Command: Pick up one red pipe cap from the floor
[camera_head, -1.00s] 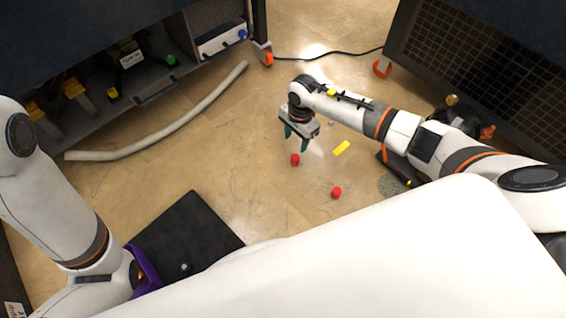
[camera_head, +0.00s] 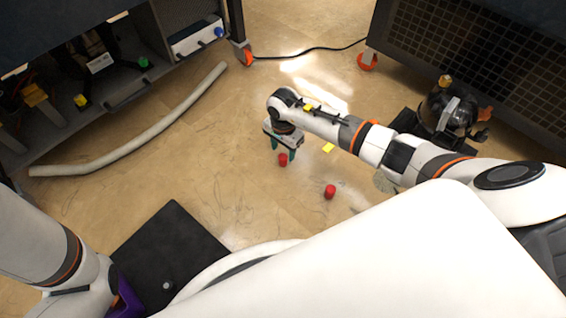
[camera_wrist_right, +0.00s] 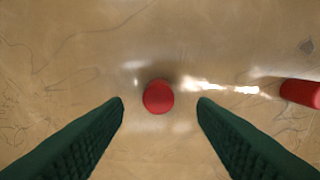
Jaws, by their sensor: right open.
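A red pipe cap (camera_head: 283,160) stands on the floor just below my right gripper (camera_head: 284,148). In the right wrist view the cap (camera_wrist_right: 158,97) lies between the green fingertips of that open gripper (camera_wrist_right: 161,101), with a gap on each side. A second red cap (camera_head: 330,192) stands on the floor nearer to me and to the right. It also shows at the right edge of the right wrist view (camera_wrist_right: 301,93). At lower left, a purple part (camera_head: 125,300) sits at the end of my left arm. The fingers there cannot be made out.
A yellow piece (camera_head: 328,147) lies on the floor beside my right arm. A black mat (camera_head: 165,250) lies at lower left. A pale hose (camera_head: 150,137) runs along the left cabinet. A black pump-like device (camera_head: 447,110) stands at right.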

